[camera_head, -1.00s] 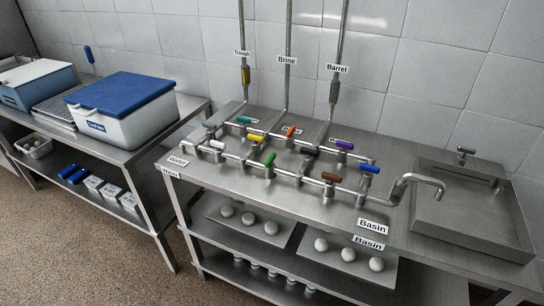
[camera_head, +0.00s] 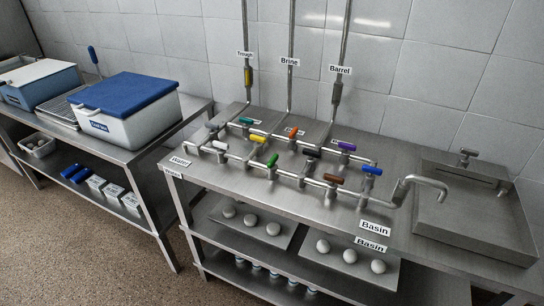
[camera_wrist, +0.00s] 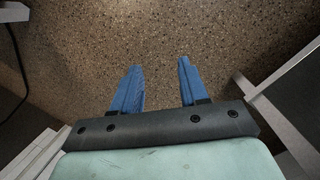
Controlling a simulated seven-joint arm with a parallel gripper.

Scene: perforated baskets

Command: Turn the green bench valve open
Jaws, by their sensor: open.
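The green bench valve (camera_head: 272,160) is a short green lever on the front pipe run (camera_head: 237,155) of the steel bench. It stands between the yellow lever (camera_head: 258,139) and the black lever (camera_head: 312,153). Its lever looks angled across the pipe. My gripper (camera_wrist: 160,85) shows only in the wrist view. Its two blue fingers are apart, with nothing but speckled floor between and beyond them. The gripper is not in the head view, so it is away from the valve.
Orange (camera_head: 293,132), teal (camera_head: 247,121), purple (camera_head: 347,146), brown (camera_head: 334,179) and blue (camera_head: 372,170) levers crowd around the valve. A bent spout (camera_head: 428,182) and a sink (camera_head: 470,222) stand right. A blue-lidded cooler (camera_head: 125,110) is left. Bare bench top lies in front.

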